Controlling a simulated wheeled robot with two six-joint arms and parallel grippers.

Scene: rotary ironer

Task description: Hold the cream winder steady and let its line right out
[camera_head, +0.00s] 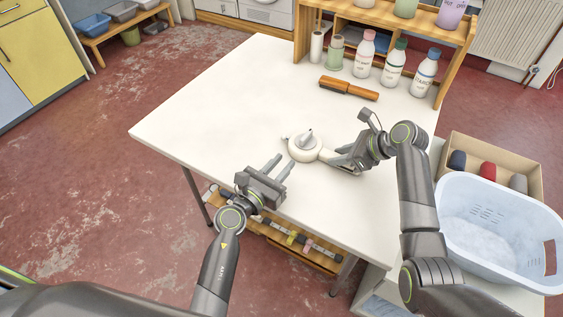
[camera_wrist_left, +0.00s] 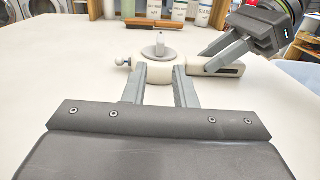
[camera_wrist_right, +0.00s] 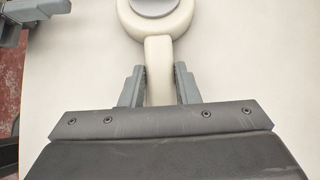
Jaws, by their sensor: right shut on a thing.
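The cream winder (camera_head: 304,148) lies on the white table, with a round body, a grey disc and upright knob on top, and a handle towards the right.
The white table (camera_head: 210,110) is clear to the left. A brown-handled brush (camera_head: 348,89) lies behind the winder, with several bottles (camera_head: 393,68) by a wooden shelf. A blue basket (camera_head: 500,225) and a cardboard box stand at the right.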

